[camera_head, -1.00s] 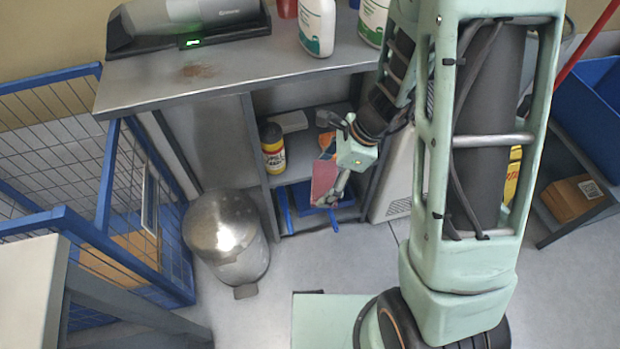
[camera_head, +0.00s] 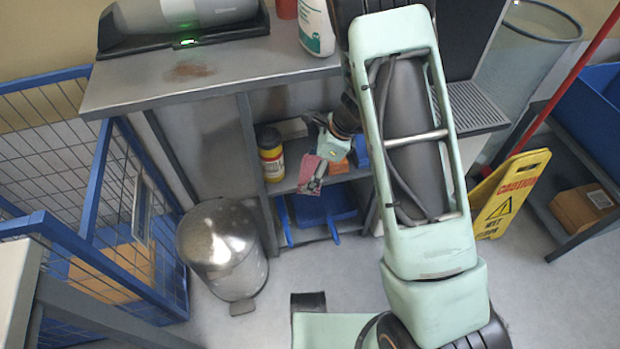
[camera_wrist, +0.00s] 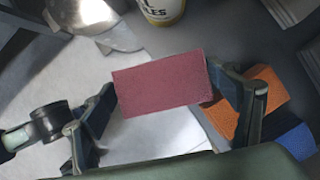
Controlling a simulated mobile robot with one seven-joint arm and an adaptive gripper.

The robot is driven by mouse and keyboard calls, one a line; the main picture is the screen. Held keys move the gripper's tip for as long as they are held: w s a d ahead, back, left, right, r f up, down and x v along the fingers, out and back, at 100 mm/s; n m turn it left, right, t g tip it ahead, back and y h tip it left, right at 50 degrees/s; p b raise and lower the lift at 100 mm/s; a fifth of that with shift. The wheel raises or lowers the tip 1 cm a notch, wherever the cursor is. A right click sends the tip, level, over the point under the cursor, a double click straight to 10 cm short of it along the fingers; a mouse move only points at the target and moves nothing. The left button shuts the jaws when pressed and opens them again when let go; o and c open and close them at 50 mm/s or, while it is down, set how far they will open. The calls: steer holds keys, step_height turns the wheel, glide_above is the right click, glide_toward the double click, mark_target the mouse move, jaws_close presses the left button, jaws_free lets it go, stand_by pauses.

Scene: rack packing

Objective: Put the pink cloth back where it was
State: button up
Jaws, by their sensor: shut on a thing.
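The pink cloth (camera_head: 308,171) is held in my gripper (camera_head: 314,180), in front of the open shelves under the counter. In the wrist view the pink cloth (camera_wrist: 162,83) is a flat rectangle spanning between the two fingers of my gripper (camera_wrist: 160,92), which press on its left and right ends. An orange cloth (camera_wrist: 243,102) and a blue cloth (camera_wrist: 275,142) lie on the shelf to the right of it. In the head view the orange (camera_head: 340,163) and blue (camera_head: 361,150) ones show partly, behind my gripper.
A yellow bottle (camera_head: 271,154) stands on the same shelf, left of my gripper. A blue dustpan or tray (camera_head: 325,207) is on the lower shelf. A metal bin (camera_head: 221,250) stands at left, and a yellow caution sign (camera_head: 508,195) at right.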

mark_target(310, 176)
steer(key=shift+w+a+f+b, duration=0.15)
steer(key=shift+f+b, duration=0.1)
steer(key=shift+f, duration=0.4)
steer(key=shift+w+d+f+b, duration=0.1)
steer(key=shift+f+b, duration=0.1)
steer(key=shift+f, duration=0.5)
steer(key=shift+w+a+f+b, duration=0.15)
steer(key=shift+f+b, duration=0.1)
steer(key=shift+f, duration=0.4)
steer(key=shift+d, duration=0.1)
steer(key=shift+f, duration=0.25)
steer(key=o, duration=1.3)
steer(key=shift+r, duration=0.1)
steer(key=shift+r, duration=0.1)
steer(key=shift+r, duration=0.3)
steer(key=p+v, duration=0.4)
steer(key=v, duration=0.7)
steer(key=shift+d+r, duration=0.15)
steer(key=shift+r, duration=0.1)
